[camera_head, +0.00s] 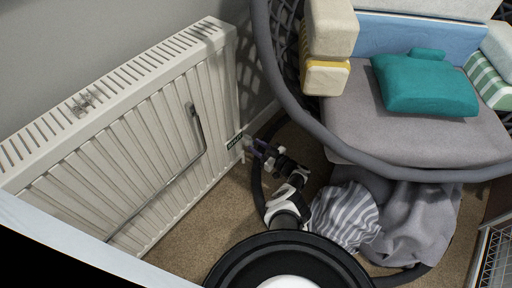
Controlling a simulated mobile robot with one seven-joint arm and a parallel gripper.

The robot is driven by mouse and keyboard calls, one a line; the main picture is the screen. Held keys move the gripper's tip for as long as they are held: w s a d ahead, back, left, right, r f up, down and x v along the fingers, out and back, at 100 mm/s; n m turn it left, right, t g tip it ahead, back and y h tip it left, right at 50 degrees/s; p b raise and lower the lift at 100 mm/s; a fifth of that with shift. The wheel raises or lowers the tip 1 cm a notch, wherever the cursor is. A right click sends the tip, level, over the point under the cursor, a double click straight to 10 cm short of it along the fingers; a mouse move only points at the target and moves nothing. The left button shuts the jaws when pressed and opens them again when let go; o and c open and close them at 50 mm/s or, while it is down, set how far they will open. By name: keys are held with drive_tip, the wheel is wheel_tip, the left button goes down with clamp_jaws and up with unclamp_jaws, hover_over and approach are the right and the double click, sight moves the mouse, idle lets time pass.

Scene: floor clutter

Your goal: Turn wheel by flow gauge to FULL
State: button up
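A small dark plate with pale lettering (235,142), too small to read, sits at the right end of the white radiator (150,140). A small greyish fitting (248,141) beside it may be the wheel, but its marks and setting cannot be read. My arm reaches up from the bottom middle. My gripper (260,149) is at its far end, close to the right side of the fitting. Whether it touches the fitting, and whether its fingers are open or shut, cannot be told at this size.
A chair with a thick grey rim (290,100) and teal cushion (424,84) stands right of my arm. A striped cloth (345,215) and grey blanket (418,220) lie on the carpet (225,215). A wire-sided crate (494,255) is at bottom right. Carpet shows bare beside the radiator.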

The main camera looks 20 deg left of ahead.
drive_tip(key=shift+w+a, duration=0.1)
drive_tip(key=shift+a, duration=0.3)
drive_tip(key=shift+c, duration=0.2)
clamp_jaws()
